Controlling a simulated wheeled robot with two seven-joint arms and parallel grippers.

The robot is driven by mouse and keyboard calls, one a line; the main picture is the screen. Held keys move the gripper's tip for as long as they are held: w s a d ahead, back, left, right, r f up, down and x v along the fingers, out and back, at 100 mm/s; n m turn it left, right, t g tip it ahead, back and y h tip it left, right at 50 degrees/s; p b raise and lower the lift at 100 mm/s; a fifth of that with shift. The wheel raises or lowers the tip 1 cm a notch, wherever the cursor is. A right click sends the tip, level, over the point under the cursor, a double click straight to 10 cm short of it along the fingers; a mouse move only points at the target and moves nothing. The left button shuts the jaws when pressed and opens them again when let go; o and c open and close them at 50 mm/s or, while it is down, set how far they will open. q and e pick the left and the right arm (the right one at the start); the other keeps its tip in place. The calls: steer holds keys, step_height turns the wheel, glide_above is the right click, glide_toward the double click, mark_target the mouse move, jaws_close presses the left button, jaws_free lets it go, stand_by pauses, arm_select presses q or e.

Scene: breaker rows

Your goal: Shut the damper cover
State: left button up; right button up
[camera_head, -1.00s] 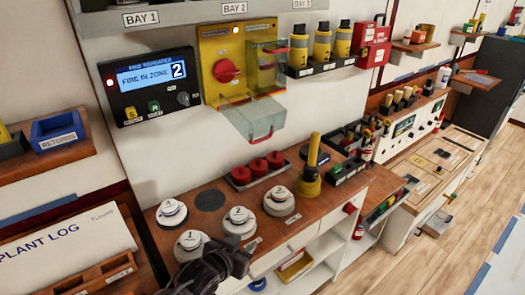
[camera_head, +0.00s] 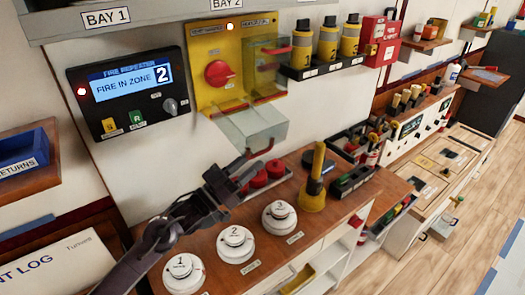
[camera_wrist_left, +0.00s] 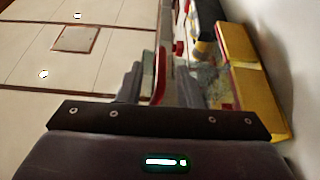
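A yellow panel (camera_head: 206,45) on the wall carries a red knob (camera_head: 218,72) and two clear covers with red edges. The lower clear cover (camera_head: 250,127) is swung down and sticks out from the panel, with a red handle at its front edge. The other clear cover (camera_head: 268,62) stands out at the panel's right side. I cannot read which label names the damper. My right gripper is not in view.
A fire repeater (camera_head: 128,92) hangs left of the panel. Below, a wooden counter (camera_head: 330,205) holds white round detectors (camera_head: 235,245), red round pieces (camera_head: 276,168) and an upright yellow tool (camera_head: 314,185). Yellow-black cylinders (camera_head: 327,38) stand on a shelf to the right.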

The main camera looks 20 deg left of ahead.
mark_target(263, 152)
arm_select(q)
steer(key=x, duration=0.4)
steer(key=shift+w+f, duration=0.1)
steer(key=shift+w, duration=0.1)
steer(key=shift+w+d+r+y, duration=0.2)
steer(key=shift+w+d+y, duration=0.05)
steer(key=shift+y, duration=0.05)
jaws_close()
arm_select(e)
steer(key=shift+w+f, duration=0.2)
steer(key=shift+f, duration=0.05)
